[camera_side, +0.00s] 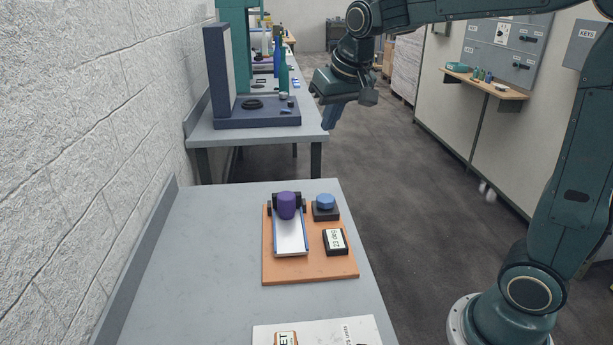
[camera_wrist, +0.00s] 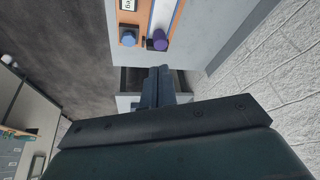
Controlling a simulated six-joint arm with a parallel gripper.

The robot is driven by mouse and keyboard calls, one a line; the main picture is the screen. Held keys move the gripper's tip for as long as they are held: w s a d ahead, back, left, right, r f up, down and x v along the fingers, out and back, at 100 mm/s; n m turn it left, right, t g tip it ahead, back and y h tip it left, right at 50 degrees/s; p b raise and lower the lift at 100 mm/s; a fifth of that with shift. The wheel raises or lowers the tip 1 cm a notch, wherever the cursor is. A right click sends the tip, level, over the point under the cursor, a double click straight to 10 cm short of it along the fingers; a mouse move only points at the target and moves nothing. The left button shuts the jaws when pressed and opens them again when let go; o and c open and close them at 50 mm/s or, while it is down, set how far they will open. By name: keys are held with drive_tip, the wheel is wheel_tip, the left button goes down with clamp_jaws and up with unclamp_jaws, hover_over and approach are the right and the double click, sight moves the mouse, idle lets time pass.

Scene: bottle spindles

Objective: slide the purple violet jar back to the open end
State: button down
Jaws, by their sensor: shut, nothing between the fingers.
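The purple violet jar (camera_side: 287,206) stands at the far end of a pale slide track (camera_side: 291,237) with blue side rails, against a dark bracket. The track lies on an orange board (camera_side: 310,270) on the grey table. The jar also shows in the wrist view (camera_wrist: 160,40), at the end of the track nearest my gripper. My gripper (camera_side: 329,122) is shut and empty, high up and well beyond the far edge of this table. It also shows in the wrist view (camera_wrist: 157,75). It is apart from the jar.
A blue button on a black base (camera_side: 325,203) sits right of the jar. A small display box (camera_side: 335,241) is nearer on the board. A printed sheet (camera_side: 315,332) lies at the table's front. A second table with a navy stand (camera_side: 255,115) is behind. The left table area is clear.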

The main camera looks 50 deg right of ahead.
drive_tip(key=w+d+f+m+g, duration=0.1)
drive_tip(key=w+d+f, duration=0.25)
drive_tip(key=w, duration=0.35)
drive_tip(key=w+d+f+m, duration=0.1)
drive_tip(key=w+d+f, duration=0.1)
drive_tip(key=w+f, duration=0.35)
drive_tip(key=m+h, duration=0.1)
drive_tip(key=m, duration=0.2)
hover_over(287, 205)
drive_tip(key=w+d, duration=0.4)
drive_tip(key=d, duration=0.1)
wheel_tip(287, 205, down, 10)
drive_tip(key=shift+w+f+g, duration=0.25)
drive_tip(key=shift+f+g, duration=0.05)
drive_tip(key=shift+g, duration=0.1)
drive_tip(key=shift+d, duration=0.1)
drive_tip(key=shift+f, duration=4.65)
drive_tip(key=shift+s+a, duration=0.25)
drive_tip(key=shift+a, duration=0.05)
drive_tip(key=shift+s, duration=0.1)
